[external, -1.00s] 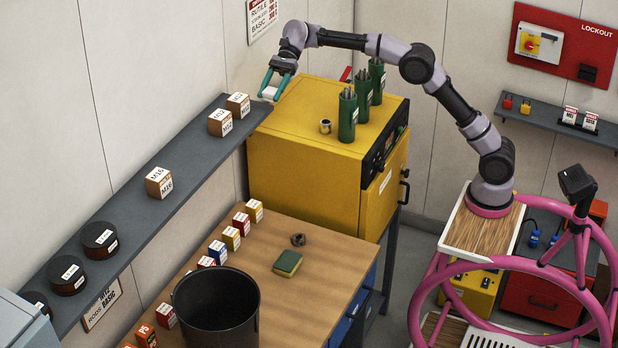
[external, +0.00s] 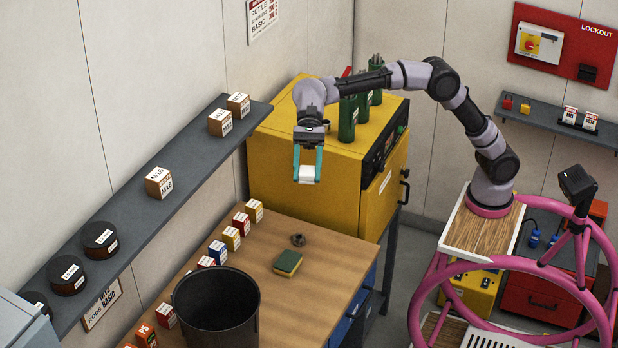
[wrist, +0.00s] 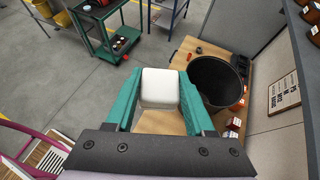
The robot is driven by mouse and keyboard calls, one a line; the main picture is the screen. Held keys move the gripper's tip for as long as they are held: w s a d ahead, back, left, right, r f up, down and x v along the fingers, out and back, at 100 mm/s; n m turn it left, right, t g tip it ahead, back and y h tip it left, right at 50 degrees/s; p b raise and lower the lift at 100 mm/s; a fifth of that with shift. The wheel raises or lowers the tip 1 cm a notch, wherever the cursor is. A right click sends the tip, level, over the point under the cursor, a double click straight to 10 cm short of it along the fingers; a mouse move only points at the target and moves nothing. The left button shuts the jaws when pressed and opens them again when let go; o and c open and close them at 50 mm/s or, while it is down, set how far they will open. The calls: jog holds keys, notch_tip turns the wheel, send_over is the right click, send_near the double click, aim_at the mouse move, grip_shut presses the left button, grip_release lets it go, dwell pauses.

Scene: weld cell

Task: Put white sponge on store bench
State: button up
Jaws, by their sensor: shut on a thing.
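My gripper (external: 308,168) is shut on the white sponge (external: 307,174), a small white block between its two teal fingers. The sponge also fills the space between the fingers in the wrist view (wrist: 160,88). It hangs in the air in front of the yellow oven, higher than the wooden bench (external: 335,252). I cannot tell from the names which surface is the store bench; the wooden bench stands below the gripper, with its top partly hidden behind the sponge in the wrist view.
A green and yellow sponge (external: 288,263), a dark ring-shaped part (external: 298,240), a black bucket (external: 217,312) and a row of small boxes (external: 232,238) stand on the bench. The yellow oven (external: 300,150) holds green rod canisters (external: 347,115). A wall shelf (external: 195,165) runs along the left. The bench's right part is clear.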

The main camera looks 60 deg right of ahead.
aim_at(308, 309)
notch_tip(308, 309, down, 51)
jog(key=shift+s+r, duration=0.1)
jog(key=shift+s, duration=0.05)
jog(key=o, duration=1.3)
jog(key=shift+a, duration=0.1)
jog(key=v, duration=1.2)
